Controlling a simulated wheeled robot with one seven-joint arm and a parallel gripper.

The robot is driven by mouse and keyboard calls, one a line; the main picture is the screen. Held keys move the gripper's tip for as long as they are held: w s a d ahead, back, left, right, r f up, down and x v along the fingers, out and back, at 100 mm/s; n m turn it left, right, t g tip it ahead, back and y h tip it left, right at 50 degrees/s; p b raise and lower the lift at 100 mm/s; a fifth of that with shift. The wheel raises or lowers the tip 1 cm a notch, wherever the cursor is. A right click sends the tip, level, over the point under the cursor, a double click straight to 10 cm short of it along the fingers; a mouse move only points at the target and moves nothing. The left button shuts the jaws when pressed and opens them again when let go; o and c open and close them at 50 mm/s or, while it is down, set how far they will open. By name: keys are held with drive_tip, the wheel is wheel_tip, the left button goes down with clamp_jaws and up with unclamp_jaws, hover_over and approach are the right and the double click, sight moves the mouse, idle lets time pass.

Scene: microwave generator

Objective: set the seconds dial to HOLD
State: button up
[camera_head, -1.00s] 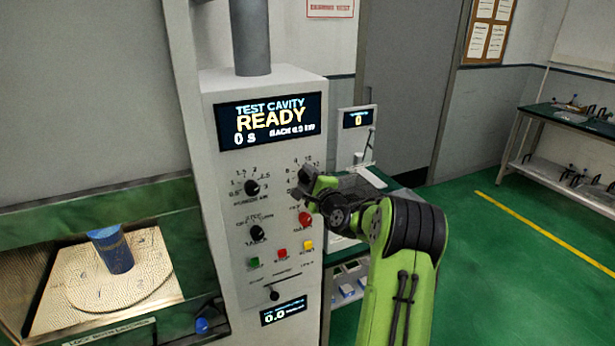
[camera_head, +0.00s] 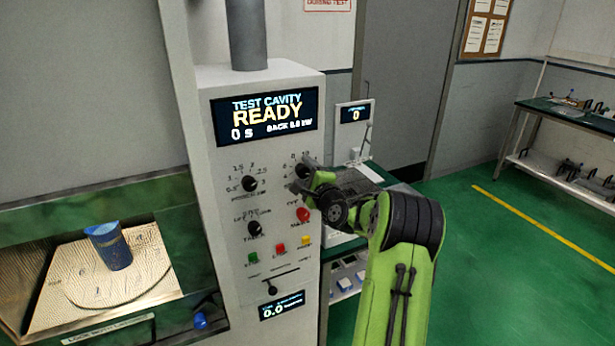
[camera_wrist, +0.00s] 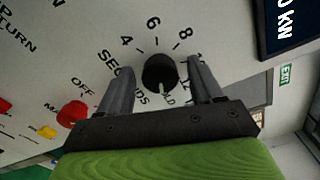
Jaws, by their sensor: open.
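The seconds dial (camera_wrist: 160,72) is a round black knob on the pale panel, with 4, 6 and 8 printed around its upper side and SECONDS beside it. A pale mark on its lower edge points toward letters reading LD, partly hidden; I cannot tell whether it lines up exactly. My gripper (camera_wrist: 160,68) is open, with one finger on each side of the knob; gaps show between fingers and knob. In the head view, my gripper (camera_head: 304,180) is at the panel's right side and covers part of the seconds dial (camera_head: 303,171).
A red button (camera_head: 303,214) sits just below my gripper. Other black knobs (camera_head: 250,184) and coloured buttons are to the left and below. The display (camera_head: 266,115) above reads READY, 0 s. A blue cup (camera_head: 110,247) stands in the open cavity at left.

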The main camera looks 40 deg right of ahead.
drive_tip(key=b+v, duration=0.4)
drive_tip(key=v, duration=1.1)
drive_tip(key=shift+s+b, duration=0.35)
drive_tip(key=shift+a, duration=0.2)
